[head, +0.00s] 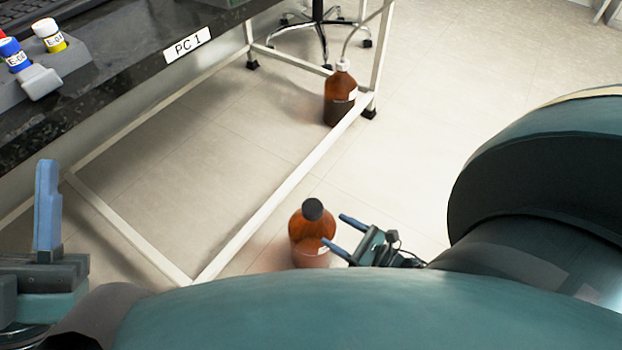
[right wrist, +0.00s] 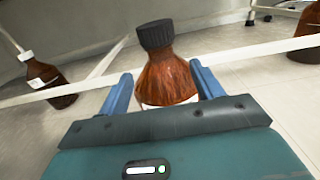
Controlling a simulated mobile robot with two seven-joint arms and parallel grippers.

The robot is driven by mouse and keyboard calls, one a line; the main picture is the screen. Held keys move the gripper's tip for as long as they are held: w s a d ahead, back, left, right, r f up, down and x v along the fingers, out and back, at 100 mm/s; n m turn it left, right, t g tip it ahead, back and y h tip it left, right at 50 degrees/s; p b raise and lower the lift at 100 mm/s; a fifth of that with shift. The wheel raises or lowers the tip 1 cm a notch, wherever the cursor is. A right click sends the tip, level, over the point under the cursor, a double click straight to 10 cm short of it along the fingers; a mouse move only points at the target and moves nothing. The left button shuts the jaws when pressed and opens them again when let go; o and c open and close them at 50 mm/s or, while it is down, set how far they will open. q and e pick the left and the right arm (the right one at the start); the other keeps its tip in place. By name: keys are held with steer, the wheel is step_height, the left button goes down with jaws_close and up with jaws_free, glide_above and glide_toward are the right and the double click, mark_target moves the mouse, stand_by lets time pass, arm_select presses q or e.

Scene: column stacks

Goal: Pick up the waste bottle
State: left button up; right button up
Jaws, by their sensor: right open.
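A brown bottle with a black cap (head: 309,228) stands upright on the floor, just outside the table frame. It also shows in the right wrist view (right wrist: 166,80), framed by my right gripper's two blue fingers. My right gripper (head: 334,230) is open and empty to the bottle's right, fingers pointing at it; I cannot tell whether they touch it. In the right wrist view its fingers (right wrist: 160,76) lie on either side of the bottle's body. My left gripper (head: 47,205) is at the left edge; only one blue finger shows clearly.
Another brown bottle, with a white cap and a tube (head: 339,100), stands by the table leg. A pale metal frame rail (head: 275,195) runs low behind the near bottle. The dark table top (head: 120,65) holds labelled vials (head: 49,36). Floor to the right is open.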

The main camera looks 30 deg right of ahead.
steer(key=x, duration=0.4)
steer(key=b+x, duration=0.1)
steer(key=x, duration=0.3)
steer(key=shift+w+a+r, duration=0.1)
steer(key=shift+w+r, duration=0.1)
steer(key=shift+w, duration=0.15)
jaws_close()
stand_by(0.4)
steer(key=shift+r, duration=0.15)
